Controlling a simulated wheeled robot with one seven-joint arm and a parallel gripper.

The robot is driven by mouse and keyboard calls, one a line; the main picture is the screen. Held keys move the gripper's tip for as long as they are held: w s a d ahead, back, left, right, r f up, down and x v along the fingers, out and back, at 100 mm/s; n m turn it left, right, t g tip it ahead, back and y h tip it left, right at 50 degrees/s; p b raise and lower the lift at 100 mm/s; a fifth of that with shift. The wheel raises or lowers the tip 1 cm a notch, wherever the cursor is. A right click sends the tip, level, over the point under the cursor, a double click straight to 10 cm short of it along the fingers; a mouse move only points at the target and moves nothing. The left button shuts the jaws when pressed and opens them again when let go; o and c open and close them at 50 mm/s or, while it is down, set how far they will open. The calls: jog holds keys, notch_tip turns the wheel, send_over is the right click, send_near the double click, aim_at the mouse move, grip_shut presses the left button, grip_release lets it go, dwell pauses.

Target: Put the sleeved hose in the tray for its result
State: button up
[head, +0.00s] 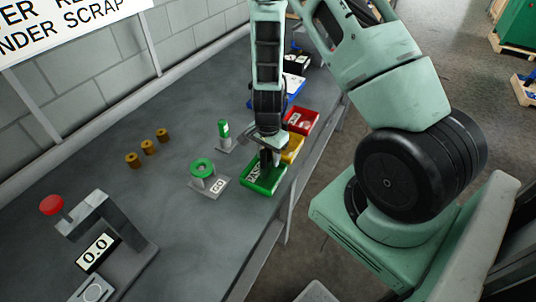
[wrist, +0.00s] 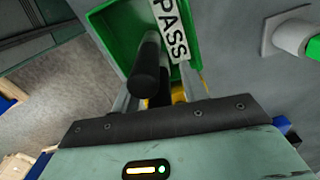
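The hose (wrist: 147,68) shows in the wrist view as a dark, roughly upright cylinder between my gripper's fingers, over the green tray. No sleeve can be made out on it. My gripper (head: 269,164) points down at the green tray (head: 248,184), its fingers low over or inside it. In the wrist view the metal fingers stand either side of the hose; their contact with it is hidden. The green tray (wrist: 100,28) bears a PASS label (wrist: 170,28). A yellow tray (head: 297,143) and a red tray (head: 311,114) stand behind it.
A green ring gauge (head: 202,167) marked GO stands left of the green tray. A green-topped post (head: 223,129) stands behind the ring. Three brass sleeves (head: 148,147) are near the wall. A press with a red knob (head: 52,205) and a 0.0 display (head: 96,254) is at front left.

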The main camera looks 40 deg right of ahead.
jog(key=shift+r, duration=0.15)
notch_tip(320, 180, up, 12)
jog(key=shift+f, duration=0.25)
jog(key=shift+a+r, duration=0.2)
jog(key=shift+r, duration=0.05)
jog(key=s+a+r+n+y, duration=0.1)
jog(key=s+a+r+n, duration=0.1)
jog(key=a+r+n, duration=0.3)
jog(key=s+a+r+n, duration=0.1)
jog(key=s+a+n, duration=0.1)
jog(key=a, duration=0.5)
jog(key=s+a+r+n+y, duration=0.1)
jog(key=s+a+r+n, duration=0.1)
jog(key=a+n, duration=0.3)
jog(key=s+a+r+n, duration=0.3)
jog(key=s+a+n, duration=0.1)
jog(key=s+n, duration=0.1)
jog(key=s+a+r+n+h, duration=0.1)
jog(key=s+a+r+n, duration=0.2)
jog(key=s+n, duration=0.3)
jog(key=shift+s+a+n, duration=0.3)
jog(key=shift+s+a, duration=0.25)
jog(key=shift+s, duration=0.35)
jog(key=shift+r, duration=0.1)
